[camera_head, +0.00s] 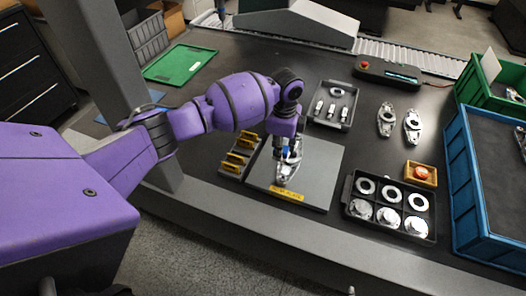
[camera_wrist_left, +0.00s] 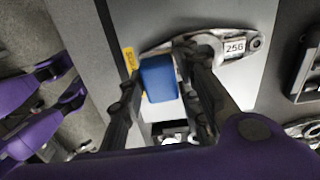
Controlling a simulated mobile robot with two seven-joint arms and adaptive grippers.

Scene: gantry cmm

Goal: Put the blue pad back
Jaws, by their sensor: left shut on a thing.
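The blue pad (camera_wrist_left: 158,78) shows between the two fingers of my left gripper (camera_wrist_left: 163,84) in the left wrist view. The gripper is shut on it. In the head view my left gripper (camera_head: 288,150) points down over a grey plate (camera_head: 322,160), with a bit of blue at its fingers. A shiny metal part (camera_head: 287,172) lies on the plate below the gripper; its label reads 256 in the left wrist view (camera_wrist_left: 234,47). The fingers hide part of it, and I cannot tell whether the pad touches it.
A small parts tray (camera_head: 333,122) lies behind.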

